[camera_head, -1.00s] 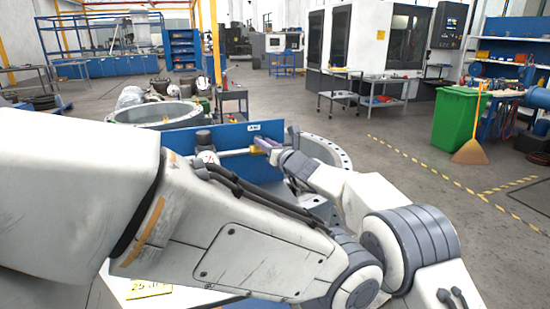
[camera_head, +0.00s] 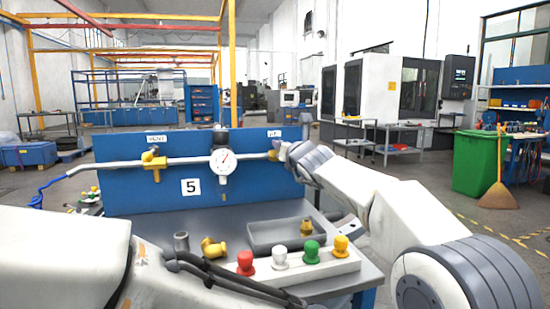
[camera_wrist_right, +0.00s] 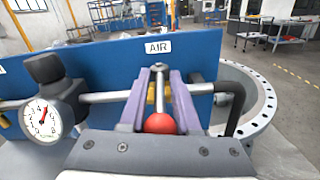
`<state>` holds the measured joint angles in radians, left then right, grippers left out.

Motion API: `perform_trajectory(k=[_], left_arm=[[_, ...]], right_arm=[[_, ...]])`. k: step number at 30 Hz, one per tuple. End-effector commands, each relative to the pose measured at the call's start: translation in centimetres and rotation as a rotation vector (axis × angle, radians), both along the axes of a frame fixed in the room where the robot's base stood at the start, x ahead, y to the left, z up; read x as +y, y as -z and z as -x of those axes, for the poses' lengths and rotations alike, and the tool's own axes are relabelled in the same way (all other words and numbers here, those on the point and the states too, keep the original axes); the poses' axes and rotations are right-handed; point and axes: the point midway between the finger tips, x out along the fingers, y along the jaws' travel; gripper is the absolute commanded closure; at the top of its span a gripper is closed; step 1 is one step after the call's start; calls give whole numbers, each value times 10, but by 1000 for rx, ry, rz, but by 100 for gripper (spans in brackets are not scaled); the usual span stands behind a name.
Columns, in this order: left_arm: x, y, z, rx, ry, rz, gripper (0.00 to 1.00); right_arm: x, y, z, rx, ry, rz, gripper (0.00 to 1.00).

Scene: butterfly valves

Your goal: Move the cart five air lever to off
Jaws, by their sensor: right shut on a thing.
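The blue cart panel (camera_head: 130,191) carries the number 5 plate (camera_head: 191,187). The lever's exact angle is hard to tell. My left gripper is out of view.
A gauge (camera_head: 223,161) stands mid-pipe, left of the air valve. A yellow vent valve (camera_head: 153,165) is further left. On the cart top are a grey tray (camera_head: 262,241), brass fittings (camera_head: 212,247) and several coloured knobs (camera_head: 312,250). My left arm crosses the lower left.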

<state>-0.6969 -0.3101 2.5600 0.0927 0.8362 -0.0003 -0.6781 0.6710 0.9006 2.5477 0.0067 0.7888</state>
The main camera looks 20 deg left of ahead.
Motion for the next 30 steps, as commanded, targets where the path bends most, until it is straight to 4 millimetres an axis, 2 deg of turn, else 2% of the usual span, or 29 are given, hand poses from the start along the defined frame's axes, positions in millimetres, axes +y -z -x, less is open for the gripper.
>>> perform_trajectory(k=[3, 15, 16, 17, 26, 30], left_arm=[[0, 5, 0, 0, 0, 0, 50], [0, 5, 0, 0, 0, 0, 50], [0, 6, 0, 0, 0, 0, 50], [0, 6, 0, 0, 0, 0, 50], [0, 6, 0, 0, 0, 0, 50], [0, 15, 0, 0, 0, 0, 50]], right_arm=[[-2, 2, 2, 4, 5, 0, 100], [-1, 2, 2, 6, 8, 2, 100], [0, 2, 2, 6, 7, 2, 66], [0, 2, 2, 5, 7, 1, 57], [-2, 2, 1, 4, 9, 2, 57], [-6, 3, 7, 3, 10, 1, 57]])
